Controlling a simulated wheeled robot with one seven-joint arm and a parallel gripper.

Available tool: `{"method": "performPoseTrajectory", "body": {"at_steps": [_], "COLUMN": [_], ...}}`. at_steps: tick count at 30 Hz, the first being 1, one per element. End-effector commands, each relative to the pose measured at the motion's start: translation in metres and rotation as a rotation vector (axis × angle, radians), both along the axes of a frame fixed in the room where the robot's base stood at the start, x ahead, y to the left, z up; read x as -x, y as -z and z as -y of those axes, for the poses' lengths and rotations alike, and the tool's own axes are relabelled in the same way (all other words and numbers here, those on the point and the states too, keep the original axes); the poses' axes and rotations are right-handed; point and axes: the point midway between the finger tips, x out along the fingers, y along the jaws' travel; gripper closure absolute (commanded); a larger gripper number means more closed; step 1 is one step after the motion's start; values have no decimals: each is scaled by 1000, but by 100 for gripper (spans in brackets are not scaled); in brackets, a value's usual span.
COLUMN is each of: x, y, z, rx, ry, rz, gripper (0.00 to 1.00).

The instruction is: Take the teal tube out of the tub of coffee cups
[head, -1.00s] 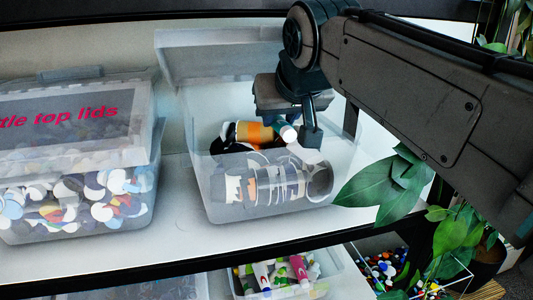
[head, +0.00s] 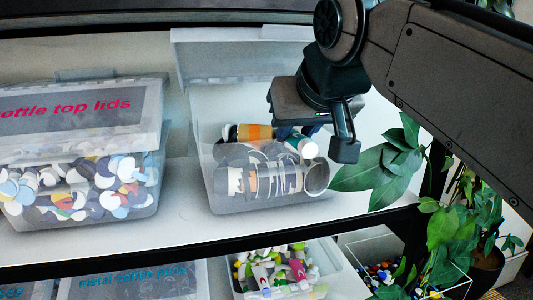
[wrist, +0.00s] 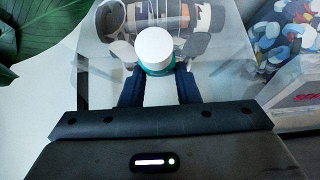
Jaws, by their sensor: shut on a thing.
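The clear tub (head: 222,190) of coffee cups stands on the white shelf with its lid raised at the back. A stack of printed paper cups (head: 262,180) lies on its side in the tub. The teal tube (head: 292,141), with a white cap, is at the tub's right side near rim height. In the wrist view its white cap (wrist: 154,46) faces me and a teal band shows below it. My gripper (head: 303,132) is shut on the teal tube, with dark blue fingers (wrist: 157,84) on either side of it. The tube's far end is hidden.
A tub of bottle top lids (head: 80,205) stands to the left. A leafy plant (head: 385,170) is close at the right, beside my gripper. A tub of tubes (head: 240,290) sits on the shelf below. Bare shelf lies in front of the cup tub.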

Motion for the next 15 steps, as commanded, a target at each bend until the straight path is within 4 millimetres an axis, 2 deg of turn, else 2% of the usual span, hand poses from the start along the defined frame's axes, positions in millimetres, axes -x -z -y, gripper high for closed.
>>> {"method": "performPoseTrajectory", "body": {"at_steps": [15], "x": [51], "y": [1], "z": [13], "rx": [-1], "ry": [-2], "rz": [1], "gripper": [86]}}
